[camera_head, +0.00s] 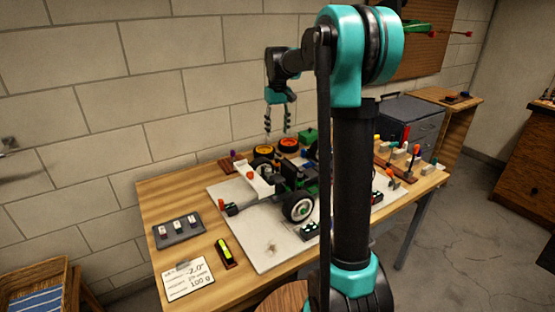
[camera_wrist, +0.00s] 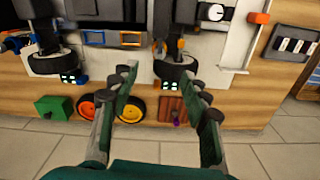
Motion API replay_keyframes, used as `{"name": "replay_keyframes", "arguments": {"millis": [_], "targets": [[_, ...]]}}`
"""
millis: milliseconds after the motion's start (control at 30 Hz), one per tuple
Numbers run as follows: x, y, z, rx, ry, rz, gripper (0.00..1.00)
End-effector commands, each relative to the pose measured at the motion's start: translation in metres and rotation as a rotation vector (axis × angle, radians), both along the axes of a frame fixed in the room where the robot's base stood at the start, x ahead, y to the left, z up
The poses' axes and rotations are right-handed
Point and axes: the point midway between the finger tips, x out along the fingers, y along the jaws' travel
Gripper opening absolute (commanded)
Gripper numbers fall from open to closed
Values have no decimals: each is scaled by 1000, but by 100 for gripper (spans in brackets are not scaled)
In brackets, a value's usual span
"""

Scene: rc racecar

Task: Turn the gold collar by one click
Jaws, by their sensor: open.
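The RC car (camera_head: 290,182) stands on a pale mat (camera_head: 262,232) on the workbench. My gripper (camera_head: 277,134) hangs fingers-down above the bench's back edge, behind the car, and is open and empty. In the wrist view, the open fingers (camera_wrist: 162,88) reach toward a black car wheel (camera_wrist: 176,70) without visibly holding anything. Orange-gold parts (camera_wrist: 180,46) show just above that wheel, by the suspension. I cannot tell which of them is the gold collar. My arm hides part of the car in the head view.
Orange and yellow wheels (camera_head: 263,150) and a green box (camera_head: 309,136) are at the bench's back edge. A grey box (camera_head: 410,118) and several upright tools (camera_head: 408,160) stand at the right. A card (camera_head: 189,279) lies at the front left. The wall is close behind.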

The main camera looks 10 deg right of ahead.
Motion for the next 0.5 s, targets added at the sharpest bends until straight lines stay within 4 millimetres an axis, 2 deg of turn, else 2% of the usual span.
{"name": "replay_keyframes", "arguments": {"millis": [100,500], "targets": [[0,0,-25,0,0,0,47],[0,0,-101,0,0,-1,47]]}}
